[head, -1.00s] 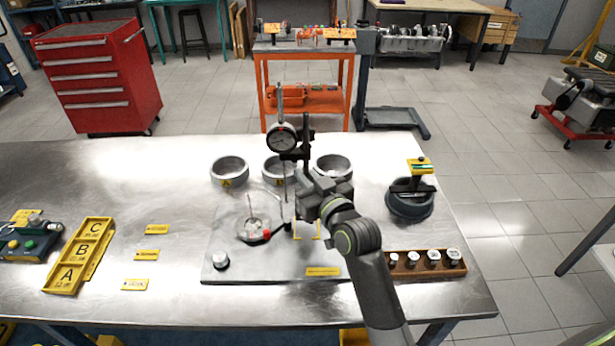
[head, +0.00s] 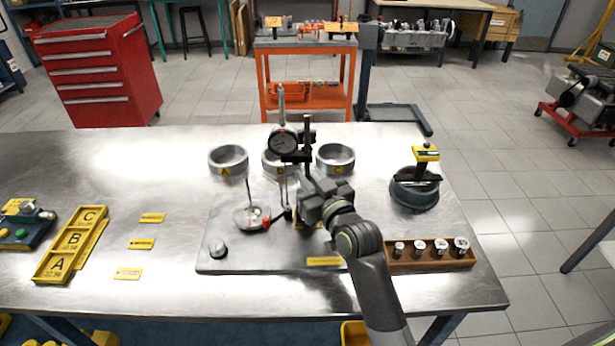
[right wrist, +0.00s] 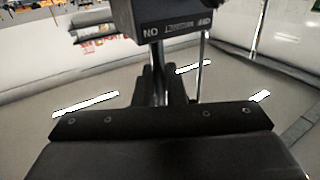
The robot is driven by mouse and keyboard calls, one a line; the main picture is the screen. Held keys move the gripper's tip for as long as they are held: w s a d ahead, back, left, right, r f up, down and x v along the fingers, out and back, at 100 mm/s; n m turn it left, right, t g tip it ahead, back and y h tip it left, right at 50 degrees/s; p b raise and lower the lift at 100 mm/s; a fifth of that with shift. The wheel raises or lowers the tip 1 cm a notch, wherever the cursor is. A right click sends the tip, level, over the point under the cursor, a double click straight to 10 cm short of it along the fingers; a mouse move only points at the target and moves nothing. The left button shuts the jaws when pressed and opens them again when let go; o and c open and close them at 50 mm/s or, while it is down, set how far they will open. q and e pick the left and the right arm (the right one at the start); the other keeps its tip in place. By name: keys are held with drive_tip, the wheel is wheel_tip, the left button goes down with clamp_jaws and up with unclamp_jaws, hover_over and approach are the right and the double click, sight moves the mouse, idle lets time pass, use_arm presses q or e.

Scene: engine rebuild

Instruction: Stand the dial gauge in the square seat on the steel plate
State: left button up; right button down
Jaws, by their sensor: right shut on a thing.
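The dial gauge (head: 284,142) has a round dark dial and a black post, upright above the steel plate (head: 235,262). My right gripper (head: 307,184) is shut on the gauge's stand. The square seat's yellow marks (head: 308,224) show partly beside my arm; pale marks (right wrist: 86,104) lie around the fingers in the wrist view. Whether the base touches the plate is hidden. My left gripper is not in view.
Rings A (head: 228,159), B and C (head: 335,158) stand behind the plate. A round part with a red tip (head: 252,217) and thin rod sits just left of the gauge. A wooden block of plugs (head: 430,255) and a dark ring (head: 415,192) are to the right.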

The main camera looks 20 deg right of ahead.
drive_tip(key=shift+f+b, duration=0.4)
drive_tip(key=shift+f, duration=0.05)
idle(1.0)
drive_tip(key=c, duration=1.4)
unclamp_jaws()
drive_tip(key=shift+s, duration=0.1)
drive_tip(key=shift+f, duration=0.35)
drive_tip(key=s+d+b, duration=0.3)
drive_tip(key=s, duration=1.4)
drive_tip(key=shift+r+b, duration=0.25)
drive_tip(key=shift+b, duration=0.1)
drive_tip(key=shift+d, duration=0.1)
